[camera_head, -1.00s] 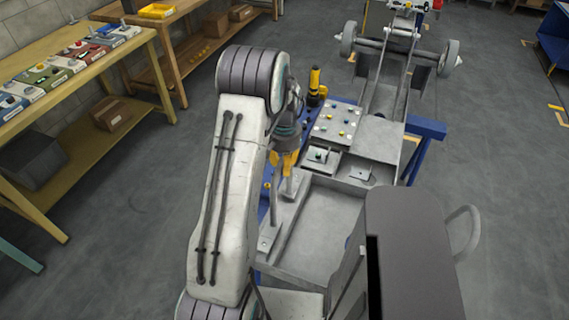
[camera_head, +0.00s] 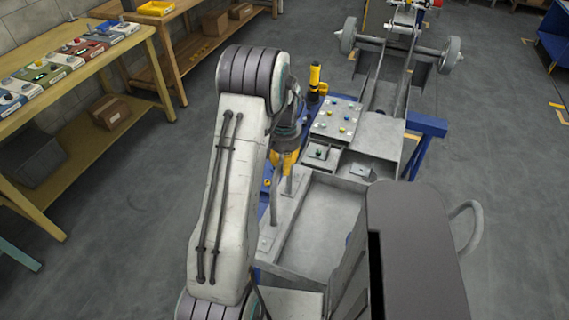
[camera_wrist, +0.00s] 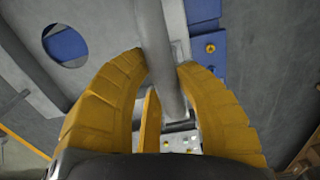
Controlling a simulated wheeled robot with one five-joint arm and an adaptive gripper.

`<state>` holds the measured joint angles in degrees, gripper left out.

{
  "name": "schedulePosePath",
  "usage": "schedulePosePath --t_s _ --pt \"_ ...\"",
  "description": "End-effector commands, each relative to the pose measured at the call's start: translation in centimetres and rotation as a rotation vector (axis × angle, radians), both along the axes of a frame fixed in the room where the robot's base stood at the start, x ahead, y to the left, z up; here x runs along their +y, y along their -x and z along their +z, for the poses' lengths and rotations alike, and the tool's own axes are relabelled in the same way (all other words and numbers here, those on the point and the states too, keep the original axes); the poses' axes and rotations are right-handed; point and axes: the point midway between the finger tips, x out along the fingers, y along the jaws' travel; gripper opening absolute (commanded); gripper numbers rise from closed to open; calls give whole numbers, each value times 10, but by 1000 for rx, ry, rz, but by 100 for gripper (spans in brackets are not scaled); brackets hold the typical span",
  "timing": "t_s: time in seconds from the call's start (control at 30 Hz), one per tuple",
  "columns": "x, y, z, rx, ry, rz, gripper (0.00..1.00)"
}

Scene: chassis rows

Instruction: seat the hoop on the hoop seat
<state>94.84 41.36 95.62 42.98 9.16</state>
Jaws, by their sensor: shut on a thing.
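In the head view my gripper (camera_head: 284,166) is mostly behind my arm, and the fingers are closed around the tube. Grey tube parts (camera_head: 276,205) show below the fingers, standing roughly upright over the left side of the chassis (camera_head: 325,222). The hoop's top is hidden. A pale flat piece (camera_head: 267,240) lies at the chassis's left edge below the tube; I cannot tell whether it is the hoop seat or whether the tube touches it.
A panel with coloured buttons (camera_head: 338,118) and a yellow-black tool (camera_head: 314,78) are beyond my gripper. A wheeled axle (camera_head: 400,48) is at the chassis's far end. Blue stand parts (camera_head: 427,126) hold the chassis. A wooden bench (camera_head: 75,80) stands left, with clear floor between.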

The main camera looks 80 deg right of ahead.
Motion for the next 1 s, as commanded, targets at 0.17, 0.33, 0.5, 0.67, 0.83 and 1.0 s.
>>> schedulePosePath --t_s 0.17,0.33,0.5,0.67,0.83,1.0 --pt "0 0 -1 0 -1 0 31" --pt "1 0 -1 0 -2 0 46" --pt "1 0 -1 0 -2 0 56" --pt "1 0 -2 0 -5 0 56" --pt "0 0 6 0 -2 0 56" --pt "0 0 30 0 2 0 56"
